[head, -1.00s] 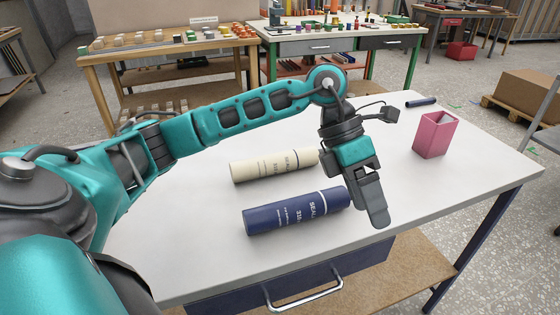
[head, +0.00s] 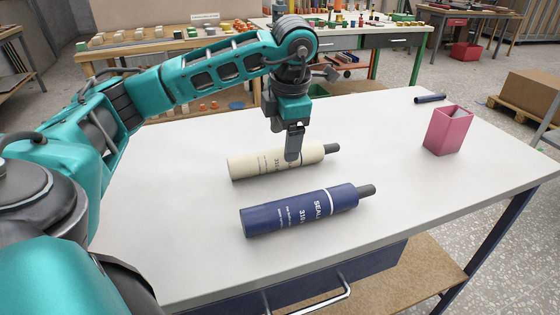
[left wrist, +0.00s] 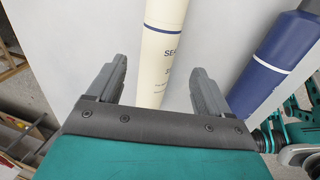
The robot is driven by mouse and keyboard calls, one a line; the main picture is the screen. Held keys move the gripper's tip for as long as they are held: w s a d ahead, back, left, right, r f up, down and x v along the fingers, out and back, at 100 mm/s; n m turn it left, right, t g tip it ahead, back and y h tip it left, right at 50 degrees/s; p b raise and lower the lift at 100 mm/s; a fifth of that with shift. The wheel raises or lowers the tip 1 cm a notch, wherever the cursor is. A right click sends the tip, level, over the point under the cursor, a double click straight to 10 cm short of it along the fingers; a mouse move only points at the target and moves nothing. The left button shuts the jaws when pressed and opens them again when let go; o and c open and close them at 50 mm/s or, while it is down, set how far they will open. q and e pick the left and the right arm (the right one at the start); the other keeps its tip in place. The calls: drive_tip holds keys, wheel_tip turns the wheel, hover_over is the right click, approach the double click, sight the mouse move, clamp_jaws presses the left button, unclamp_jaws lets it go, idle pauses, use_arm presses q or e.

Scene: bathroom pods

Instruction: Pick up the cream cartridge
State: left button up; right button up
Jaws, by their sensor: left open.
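The cream cartridge (head: 258,164) lies on its side on the white table, its dark nozzle pointing right. My left gripper (head: 293,158) is above it, jaws pointing down, near the cartridge's nozzle half. In the left wrist view the open jaws of my left gripper (left wrist: 155,85) show with the cream cartridge (left wrist: 163,50) between their lines, nearer the left finger. The fingers do not visibly touch it; the exact height gap cannot be told. My right gripper is not in view.
A navy cartridge (head: 290,214) lies in front of the cream one, roughly parallel; it also shows in the left wrist view (left wrist: 278,55). A pink holder (head: 447,132) and a dark tube (head: 430,98) are at the right. The table (head: 420,190) between is clear.

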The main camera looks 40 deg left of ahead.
use_arm(q)
drive_tip(key=f, duration=0.3)
drive_tip(key=w+a+f+b, duration=0.1)
drive_tip(key=f, duration=0.1)
drive_tip(key=c, duration=1.3)
drive_tip(key=shift+c, duration=0.7)
drive_tip(key=shift+w+r, duration=0.1)
drive_tip(key=shift+r, duration=0.05)
